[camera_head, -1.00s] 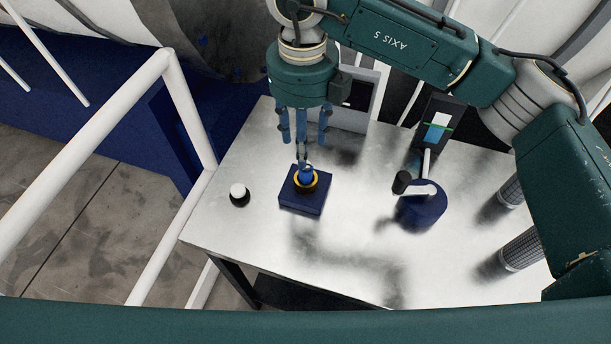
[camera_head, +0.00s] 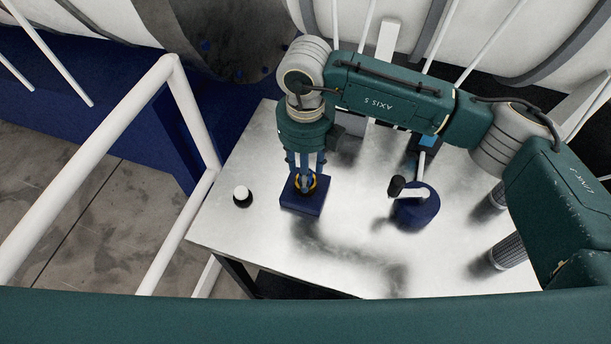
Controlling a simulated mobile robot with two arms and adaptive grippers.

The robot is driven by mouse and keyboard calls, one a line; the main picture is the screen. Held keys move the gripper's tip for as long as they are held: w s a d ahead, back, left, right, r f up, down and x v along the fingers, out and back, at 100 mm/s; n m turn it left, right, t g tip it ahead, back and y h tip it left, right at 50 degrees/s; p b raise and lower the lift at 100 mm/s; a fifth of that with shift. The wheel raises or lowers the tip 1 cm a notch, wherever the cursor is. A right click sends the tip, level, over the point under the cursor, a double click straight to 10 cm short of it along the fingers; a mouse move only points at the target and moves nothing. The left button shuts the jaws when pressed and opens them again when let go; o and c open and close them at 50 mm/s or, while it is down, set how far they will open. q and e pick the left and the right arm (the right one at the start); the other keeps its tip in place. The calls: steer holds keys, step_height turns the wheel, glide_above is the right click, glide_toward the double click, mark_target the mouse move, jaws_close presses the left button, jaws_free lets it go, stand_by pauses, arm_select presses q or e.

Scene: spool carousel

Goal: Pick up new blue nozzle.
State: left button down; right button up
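A dark blue block (camera_head: 301,205) stands on the metal table, with a yellow ring (camera_head: 313,188) on its top. The blue nozzle sits in the ring in the earlier frame; now the fingers mostly hide it. My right gripper (camera_head: 305,181) points straight down with its fingertips at the nozzle, just above the block. The fingers overlap the nozzle, and I cannot tell whether they are closed on it. My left gripper is not in view.
A small black and white knob (camera_head: 242,196) stands left of the block. A dark blue round base with a crank-like handle (camera_head: 414,210) stands to the right, with grey mesh cylinders (camera_head: 508,252) at the table's right edge. The front middle of the metal table (camera_head: 350,262) is clear.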

jaws_close()
steer(key=shift+r, duration=0.1)
